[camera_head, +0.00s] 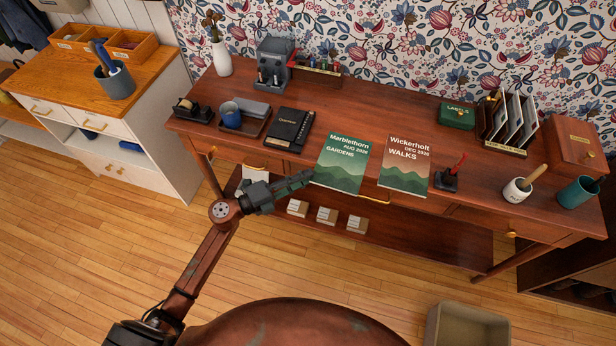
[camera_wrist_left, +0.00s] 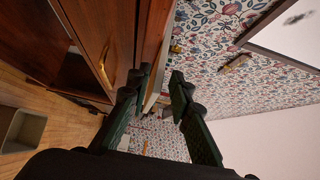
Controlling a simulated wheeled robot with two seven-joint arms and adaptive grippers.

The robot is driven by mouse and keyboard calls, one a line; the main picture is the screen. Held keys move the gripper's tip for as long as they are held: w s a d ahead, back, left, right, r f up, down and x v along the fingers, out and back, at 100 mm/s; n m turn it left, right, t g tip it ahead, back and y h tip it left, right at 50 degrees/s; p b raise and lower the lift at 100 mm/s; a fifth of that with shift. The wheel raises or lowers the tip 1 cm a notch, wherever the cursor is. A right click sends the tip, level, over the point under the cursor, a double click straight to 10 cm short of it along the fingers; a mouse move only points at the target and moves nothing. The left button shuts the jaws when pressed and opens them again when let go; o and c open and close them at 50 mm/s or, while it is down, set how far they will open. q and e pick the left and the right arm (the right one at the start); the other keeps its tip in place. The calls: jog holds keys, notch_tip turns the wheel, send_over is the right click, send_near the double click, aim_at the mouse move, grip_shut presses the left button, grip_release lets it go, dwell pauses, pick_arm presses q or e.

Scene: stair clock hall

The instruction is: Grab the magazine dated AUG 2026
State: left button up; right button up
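The green magazine (camera_head: 343,165), printed "Marblethorn AUG 2026 GARDENS", lies flat on the wooden desk, its lower edge jutting past the desk's front edge. My left gripper (camera_head: 309,178) is at the green magazine's lower left corner; contact is unclear. In the left wrist view its two fingers (camera_wrist_left: 161,76) stand apart, with a thin pale edge between them, perhaps the magazine's side. My right gripper is not in view.
The desk (camera_head: 470,205) also holds a black planner (camera_head: 290,130) left of the green magazine and a stamp with a red handle (camera_head: 455,175) at right. Small boxes (camera_head: 327,215) sit on the lower shelf. A bin (camera_head: 465,328) stands on the floor. The floor before the desk is otherwise clear.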

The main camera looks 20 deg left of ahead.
pick_arm(q)
grip_shut()
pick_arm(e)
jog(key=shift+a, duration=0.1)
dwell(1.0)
pick_arm(q)
jog(key=s+a+r+p, duration=0.7)
jog(key=s+a, duration=0.2)
jog(key=a, duration=0.1)
jog(key=shift+s+r, duration=0.25)
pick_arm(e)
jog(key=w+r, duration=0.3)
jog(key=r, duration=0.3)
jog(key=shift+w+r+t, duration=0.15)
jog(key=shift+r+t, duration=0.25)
pick_arm(q)
jog(key=shift+a, duration=0.1)
